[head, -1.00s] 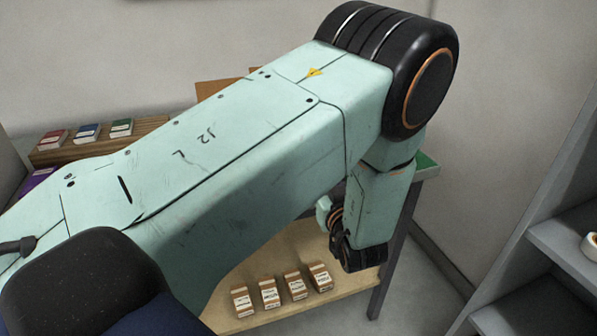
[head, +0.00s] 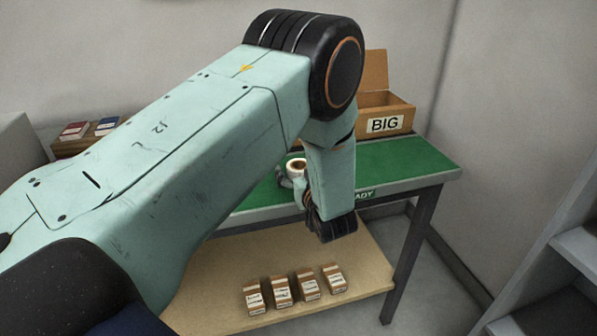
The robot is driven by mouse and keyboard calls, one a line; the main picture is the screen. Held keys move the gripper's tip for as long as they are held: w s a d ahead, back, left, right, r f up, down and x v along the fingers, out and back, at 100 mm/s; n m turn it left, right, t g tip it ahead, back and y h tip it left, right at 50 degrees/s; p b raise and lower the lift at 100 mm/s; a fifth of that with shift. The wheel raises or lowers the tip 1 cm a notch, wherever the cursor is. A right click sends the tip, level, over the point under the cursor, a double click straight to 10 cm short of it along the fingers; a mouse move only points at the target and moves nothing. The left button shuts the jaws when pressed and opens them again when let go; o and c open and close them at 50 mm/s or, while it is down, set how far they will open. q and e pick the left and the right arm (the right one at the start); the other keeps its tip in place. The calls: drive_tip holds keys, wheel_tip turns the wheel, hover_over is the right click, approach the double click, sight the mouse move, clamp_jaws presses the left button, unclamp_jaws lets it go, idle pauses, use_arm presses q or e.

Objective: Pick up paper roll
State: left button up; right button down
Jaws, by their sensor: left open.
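A white paper roll (head: 296,167) with a brown core shows on the green tabletop (head: 400,160), partly hidden behind my left forearm. My left arm comes in from the left and bends down at its elbow over the table. My left gripper (head: 286,180) shows only as a small grey part just left of the forearm, next to the roll in the picture. It is open; most of it is hidden, and I cannot tell whether it touches the roll. My right gripper is not in view.
An open cardboard box marked BIG (head: 385,122) stands at the table's back. Several small cartons (head: 281,291) stand on the wooden lower shelf (head: 365,265). Ink boxes (head: 74,130) sit on a wooden rack at the left. A grey shelf unit (head: 555,265) stands at the right.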

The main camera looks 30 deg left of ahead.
use_arm(q)
drive_tip(key=shift+s+r, duration=0.15)
drive_tip(key=shift+c, duration=0.9)
drive_tip(key=c, duration=0.9)
drive_tip(key=shift+c, duration=1)
